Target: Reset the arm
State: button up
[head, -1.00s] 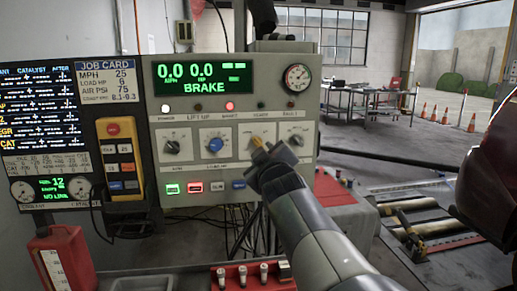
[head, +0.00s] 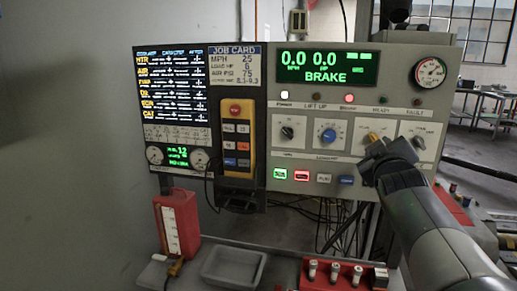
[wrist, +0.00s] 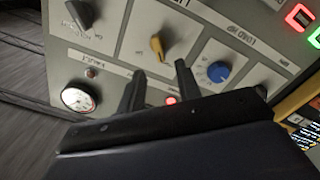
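My arm reaches in from the lower right in the head view, with my gripper (head: 374,152) in front of the control panel (head: 300,208). In the wrist view my gripper (wrist: 158,82) has its two dark fingers apart, with nothing between them. A yellow knob (wrist: 157,47) on the panel lies just beyond the fingertips; whether they touch it I cannot tell. The knob also shows in the head view (head: 374,137), just above the gripper. A blue knob (head: 327,135) is to its left there; the wrist view also shows it (wrist: 218,71).
The panel display reads 0.0, 0.0 and BRAKE. A red jug (head: 177,222), a grey tray (head: 233,266) and a red holder (head: 340,275) stand on the bench below.

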aim_at(373, 138)
jog(key=x, duration=0.6)
jog(key=shift+w+d, duration=0.1)
jog(key=shift+w, duration=0.25)
